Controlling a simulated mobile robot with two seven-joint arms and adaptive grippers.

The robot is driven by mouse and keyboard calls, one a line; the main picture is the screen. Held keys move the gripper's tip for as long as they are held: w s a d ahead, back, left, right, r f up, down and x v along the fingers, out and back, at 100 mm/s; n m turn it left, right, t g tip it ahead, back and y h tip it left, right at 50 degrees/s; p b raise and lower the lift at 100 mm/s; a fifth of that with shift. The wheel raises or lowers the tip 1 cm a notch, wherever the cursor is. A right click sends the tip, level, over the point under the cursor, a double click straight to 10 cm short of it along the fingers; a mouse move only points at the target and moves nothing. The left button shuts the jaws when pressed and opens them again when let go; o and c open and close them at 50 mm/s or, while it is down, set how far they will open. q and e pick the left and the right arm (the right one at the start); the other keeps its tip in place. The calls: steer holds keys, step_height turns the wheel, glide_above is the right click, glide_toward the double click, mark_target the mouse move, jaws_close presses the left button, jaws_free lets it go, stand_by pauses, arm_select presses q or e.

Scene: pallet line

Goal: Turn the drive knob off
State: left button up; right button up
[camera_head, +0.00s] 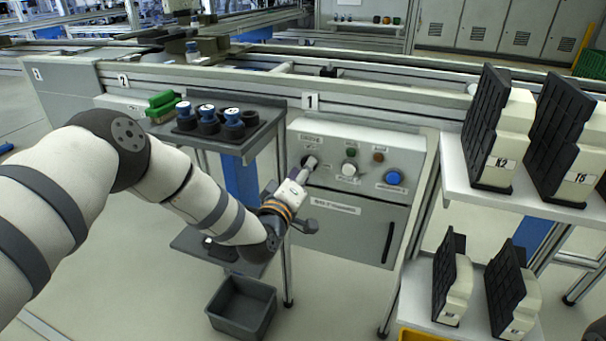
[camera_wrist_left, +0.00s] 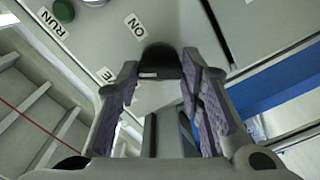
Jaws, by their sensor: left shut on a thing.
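The control panel (camera_head: 334,141) is the grey box under the number 1 sign. My left gripper (camera_head: 303,174) is at the panel's left knob and mostly hides it in the head view. In the left wrist view the dark drive knob (camera_wrist_left: 161,60) sits between the two fingers of my left gripper (camera_wrist_left: 159,76), which is shut on it. The knob has a small pale mark. An ON label (camera_wrist_left: 133,25) is just beyond it, and another label beside it is partly covered by a finger. My right gripper is not in view.
The panel also has a white knob (camera_head: 348,169), a blue button (camera_head: 393,178) and green (camera_head: 351,152) and reddish (camera_head: 378,157) lamps. A shelf with blue-topped parts (camera_head: 232,117) stands at left, a grey bin (camera_head: 241,307) below. Racked black-and-cream units (camera_head: 502,128) stand at right.

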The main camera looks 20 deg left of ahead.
arm_select(q)
steer(key=shift+f+n+b, duration=0.1)
steer(key=shift+n+b, duration=0.75)
steer(key=shift+n, duration=2.35)
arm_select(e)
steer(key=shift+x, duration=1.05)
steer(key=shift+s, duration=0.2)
arm_select(q)
steer(key=o, duration=1.2)
steer(key=shift+c, duration=0.2)
steer(key=s, duration=1.2)
steer(key=shift+a, duration=0.2)
